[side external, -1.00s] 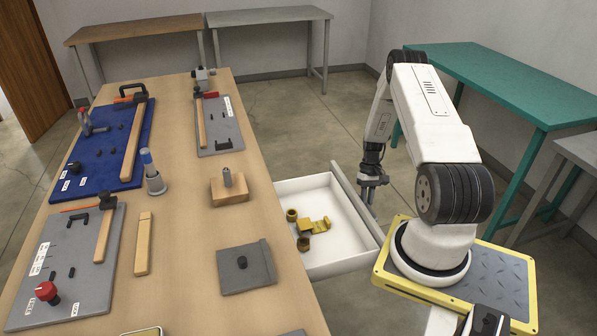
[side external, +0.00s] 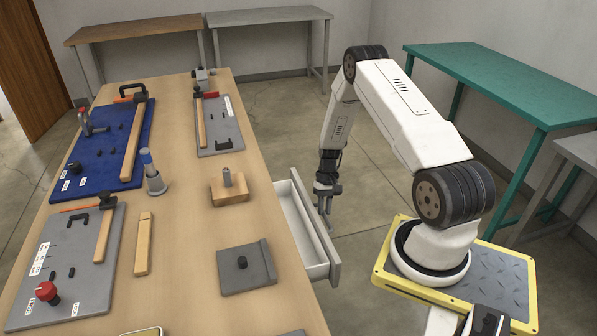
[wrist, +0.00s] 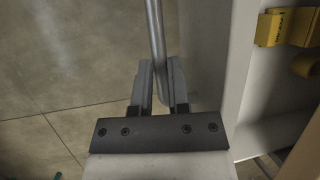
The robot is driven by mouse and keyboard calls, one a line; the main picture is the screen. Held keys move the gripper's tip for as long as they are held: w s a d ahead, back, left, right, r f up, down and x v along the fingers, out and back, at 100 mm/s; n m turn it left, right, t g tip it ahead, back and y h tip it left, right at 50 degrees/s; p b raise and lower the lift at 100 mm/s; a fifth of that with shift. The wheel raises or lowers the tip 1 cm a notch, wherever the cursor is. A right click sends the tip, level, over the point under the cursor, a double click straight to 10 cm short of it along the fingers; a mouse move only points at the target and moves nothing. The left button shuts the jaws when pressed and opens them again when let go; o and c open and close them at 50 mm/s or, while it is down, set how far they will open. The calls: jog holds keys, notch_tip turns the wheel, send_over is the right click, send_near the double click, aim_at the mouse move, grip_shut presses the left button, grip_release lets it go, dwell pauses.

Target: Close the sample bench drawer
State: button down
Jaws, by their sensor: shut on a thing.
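The white sample bench drawer (side external: 298,222) sticks out a short way from the right side of the wooden bench (side external: 185,215). Its grey front panel (side external: 332,262) stands apart from the bench edge, and a narrow strip of the inside shows. My gripper (side external: 325,212) is at the outer side of that front, pointing down. In the wrist view my gripper (wrist: 160,80) is shut on the round metal drawer handle (wrist: 155,30), one finger on each side. Yellow pieces (wrist: 285,28) lie inside the drawer at the right of the wrist view; the side view does not show them.
The bench top holds a blue board (side external: 85,160), grey boards (side external: 75,270), a wooden block with a peg (side external: 229,190) and a grey plate (side external: 245,270). A green table (side external: 510,85) stands behind my arm. Floor is clear beside the drawer.

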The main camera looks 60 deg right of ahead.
send_over(302, 225)
jog(key=shift+a+r, duration=0.1)
jog(key=shift+w, duration=0.1)
jog(key=c, duration=0.6)
grip_release()
jog(key=shift+v, duration=3.85)
